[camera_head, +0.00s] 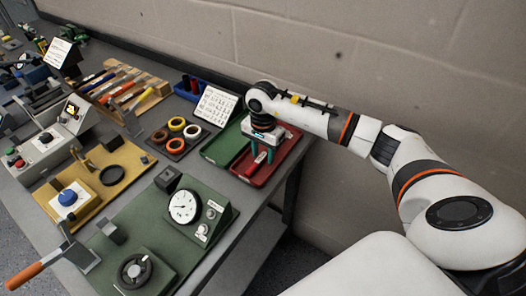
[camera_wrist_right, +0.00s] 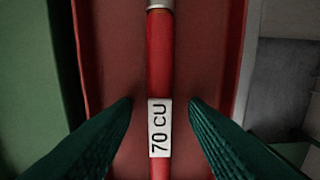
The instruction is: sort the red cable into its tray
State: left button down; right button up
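The red cable (camera_wrist_right: 160,55) runs lengthwise through the right wrist view, with a white label reading "70 CU" and a metallic end at the top. The red tray (camera_head: 285,148) is at the right end of the bench, and the cable shows over its floor in the right wrist view. My right gripper (camera_head: 262,152) points down over this tray. Its two green fingers (camera_wrist_right: 150,101) stand apart on either side of the cable, with a visible gap on the left. Whether the cable touches the tray floor is hard to tell. My left gripper is not in view.
A green tray (camera_head: 222,148) sits directly left of the red one. A white sign card (camera_head: 215,105) stands behind it. A dark board with coloured rings (camera_head: 176,124) and a green gauge panel (camera_head: 215,190) are nearby. The wall is close behind.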

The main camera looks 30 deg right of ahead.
jog(key=shift+r+p, duration=1.85)
jog(key=shift+r, duration=1.7)
jog(key=shift+f, duration=0.1)
